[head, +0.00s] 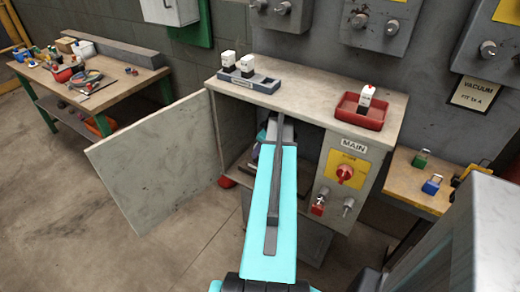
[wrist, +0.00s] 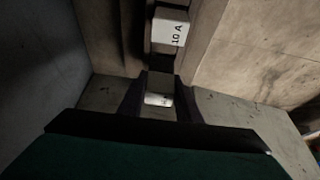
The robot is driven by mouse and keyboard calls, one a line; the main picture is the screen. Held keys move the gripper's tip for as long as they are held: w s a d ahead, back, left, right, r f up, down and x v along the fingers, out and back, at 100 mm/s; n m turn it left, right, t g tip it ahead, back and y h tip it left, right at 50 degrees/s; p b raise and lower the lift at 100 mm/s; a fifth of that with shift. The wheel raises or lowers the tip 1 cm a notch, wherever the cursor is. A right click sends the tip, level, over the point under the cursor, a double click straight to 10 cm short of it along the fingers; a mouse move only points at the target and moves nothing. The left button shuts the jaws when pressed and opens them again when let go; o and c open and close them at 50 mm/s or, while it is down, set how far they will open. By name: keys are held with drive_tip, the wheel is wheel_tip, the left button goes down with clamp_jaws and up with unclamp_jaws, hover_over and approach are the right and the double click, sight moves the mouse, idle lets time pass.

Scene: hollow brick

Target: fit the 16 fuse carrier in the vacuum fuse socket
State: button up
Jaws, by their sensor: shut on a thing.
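My arm reaches into the open cabinet, and my gripper is hidden there in the head view. Another white carrier marked 10 A (wrist: 168,30) sits in a dark strip just beyond the fingers. The vacuum socket cannot be told apart in the dark interior. A sign (head: 476,95) on the right wall reads VACUUM, FIT 16 A.
The cabinet door (head: 155,160) stands open at the left. On the cabinet top are a grey rack (head: 262,84) with two white carriers and a red tray (head: 349,112) with one carrier. A cluttered workbench (head: 120,85) stands at the far left. Cabinet walls (wrist: 250,45) are close around the gripper.

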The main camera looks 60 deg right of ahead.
drive_tip(key=shift+f+b, duration=0.95)
drive_tip(key=shift+f, duration=0.6)
idle(1.3)
drive_tip(key=o, duration=1.1)
drive_tip(key=shift+o, duration=0.4)
drive_tip(key=shift+a, duration=0.1)
drive_tip(key=shift+f, duration=0.1)
drive_tip(key=shift+s+a, duration=0.1)
drive_tip(key=v, duration=0.8)
drive_tip(key=shift+d+b, duration=0.25)
drive_tip(key=shift+b, duration=0.2)
drive_tip(key=shift+w, duration=0.3)
